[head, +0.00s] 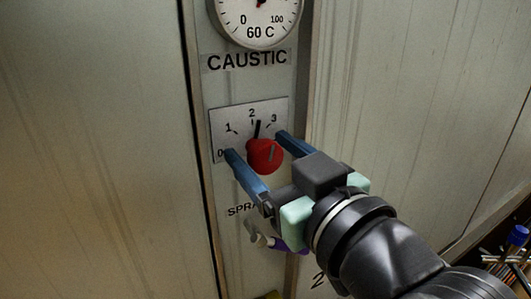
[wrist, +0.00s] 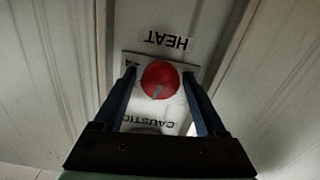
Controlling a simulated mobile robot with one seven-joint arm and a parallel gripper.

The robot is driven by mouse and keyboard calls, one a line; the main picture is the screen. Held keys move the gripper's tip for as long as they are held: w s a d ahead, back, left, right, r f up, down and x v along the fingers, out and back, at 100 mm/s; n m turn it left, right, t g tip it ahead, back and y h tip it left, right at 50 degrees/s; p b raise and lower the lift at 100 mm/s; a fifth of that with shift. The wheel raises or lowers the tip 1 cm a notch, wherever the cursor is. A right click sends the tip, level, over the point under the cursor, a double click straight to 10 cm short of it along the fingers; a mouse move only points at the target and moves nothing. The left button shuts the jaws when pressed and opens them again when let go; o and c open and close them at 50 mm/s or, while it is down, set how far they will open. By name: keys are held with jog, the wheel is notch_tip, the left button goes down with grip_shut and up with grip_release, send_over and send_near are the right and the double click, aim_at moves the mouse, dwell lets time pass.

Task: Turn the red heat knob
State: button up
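The red heat knob (head: 265,155) sits on a pale dial plate (head: 217,125) marked 0, 1, 2, 3 in the head view. A black pointer stands near the 2, and a grey line marks the knob's face. In the wrist view the round red knob (wrist: 160,80) shows with its grey line, above centre. My gripper (head: 256,144) is open, with its two blue fingers on either side of the knob. In the wrist view my gripper (wrist: 159,74) also straddles it, with small gaps seeming to show; contact is hard to tell. The plate's lower right is hidden by my gripper.
A round gauge (head: 257,22) reading 60 C and a CAUSTIC label (head: 247,61) are above the plate. A HEAT label (wrist: 166,41) shows upside down in the wrist view. A partly hidden handle (head: 258,235) is below. Flat metal panels flank the narrow strip.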

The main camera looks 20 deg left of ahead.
dwell(0.3)
jog(key=b+v, duration=0.4)
jog(key=v, duration=0.9)
jog(key=shift+a, duration=0.1)
jog(key=w+d+r+m+t+h, duration=0.3)
jog(key=w+r+m+t+h, duration=0.3)
jog(key=r+m+t+h, duration=0.45)
jog(key=s+r+t+h, duration=0.1)
jog(key=t, duration=0.1)
jog(key=s+r+m+t+h, duration=0.1)
jog(key=r+t, duration=0.1)
jog(key=s+d+r+t+h, duration=0.1)
jog(key=t, duration=0.1)
jog(key=shift+s+d+r+h, duration=0.1)
jog(key=shift+s+r+h, duration=0.15)
jog(key=shift+h, duration=0.1)
dwell(4.3)
